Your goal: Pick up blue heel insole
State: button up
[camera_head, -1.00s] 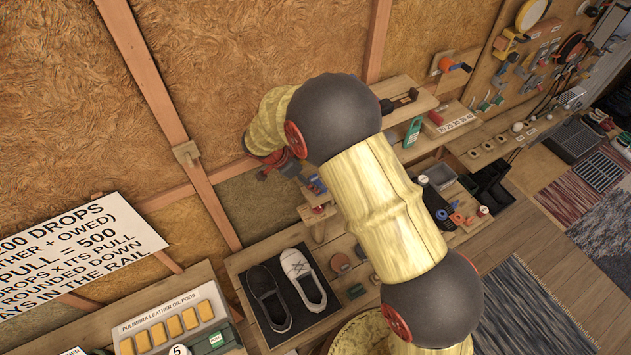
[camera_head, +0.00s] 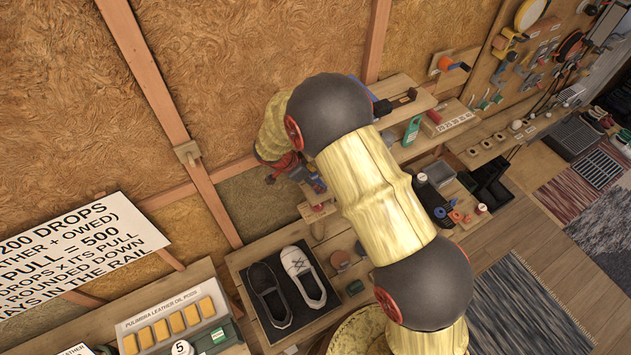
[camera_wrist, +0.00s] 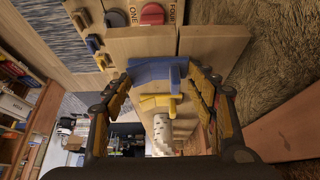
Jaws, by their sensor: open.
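A blue piece (camera_wrist: 158,72), which looks like the blue heel insole, lies between the fingers of my gripper (camera_wrist: 160,82) in the wrist view. My gripper is open, with one finger on each side of the blue piece; I cannot tell whether either touches it. A yellow piece (camera_wrist: 160,101) is just below the blue one in the picture. In the head view my gripper (camera_head: 290,168) is small and partly hidden by my arm, beside a small wooden stand (camera_head: 318,211) against the wall. Blue shows there, but its outline is unclear.
A pair of shoes, one dark (camera_head: 269,295) and one white (camera_head: 303,276), stands on a black mat on the bench. A wooden shelf (camera_head: 405,100) with tools is to the right. The insulation wall (camera_head: 240,60) is close behind my gripper.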

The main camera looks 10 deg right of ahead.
jog(key=c, duration=0.6)
